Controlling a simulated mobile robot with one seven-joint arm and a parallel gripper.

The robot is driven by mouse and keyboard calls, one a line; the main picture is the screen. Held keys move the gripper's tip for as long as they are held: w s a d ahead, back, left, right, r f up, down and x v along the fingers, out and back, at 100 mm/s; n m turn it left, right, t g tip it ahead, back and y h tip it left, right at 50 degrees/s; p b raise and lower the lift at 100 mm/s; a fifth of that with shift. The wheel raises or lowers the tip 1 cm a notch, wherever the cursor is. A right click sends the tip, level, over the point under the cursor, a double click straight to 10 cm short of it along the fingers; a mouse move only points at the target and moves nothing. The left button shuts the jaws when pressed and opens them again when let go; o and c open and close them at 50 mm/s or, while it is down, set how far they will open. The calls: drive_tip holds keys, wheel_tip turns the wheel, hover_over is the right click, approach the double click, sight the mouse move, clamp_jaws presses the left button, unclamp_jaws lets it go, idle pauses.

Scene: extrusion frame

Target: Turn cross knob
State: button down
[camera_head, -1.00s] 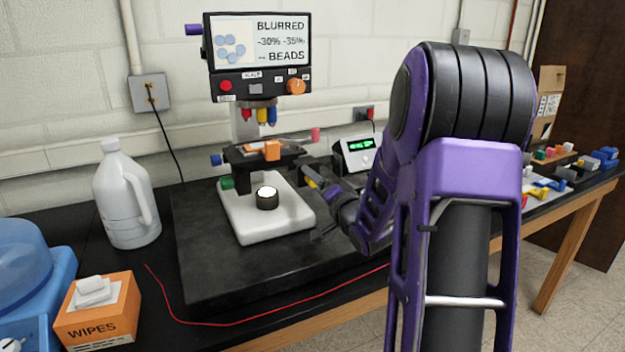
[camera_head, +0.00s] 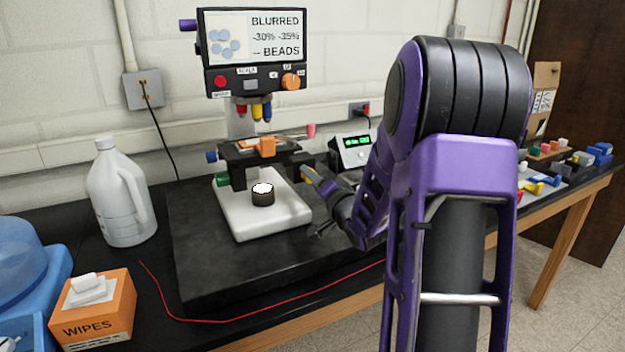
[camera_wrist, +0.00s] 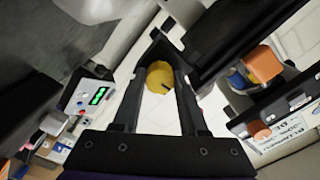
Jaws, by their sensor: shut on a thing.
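A yellow round knob (camera_wrist: 160,78) with a small dark mark on its face sits between the fingers of my gripper (camera_wrist: 159,62) in the wrist view. My gripper is shut on it. The microscope (camera_head: 240,210) has a white base and a dark stage. Whether the yellow knob is the cross knob cannot be read. The contact itself is too small to see in the head view.
The screen (camera_head: 255,38) reads "BLURRED -30% -35% -- BEADS". A control box (camera_head: 352,152) with a green display stands behind my gripper. A white jug (camera_head: 120,200), a wipes box (camera_head: 92,312) and a red cable (camera_head: 215,319) are at the left and front.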

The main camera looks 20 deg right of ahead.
drive_tip(key=n+b, duration=0.3)
drive_tip(key=shift+f, duration=0.2)
drive_tip(key=shift+r+n+b, duration=0.2)
drive_tip(key=shift+n+b, duration=1.6)
drive_tip(key=shift+n, duration=0.1)
drive_tip(key=shift+c, duration=2.2)
unclamp_jaws()
drive_tip(key=shift+s, duration=0.1)
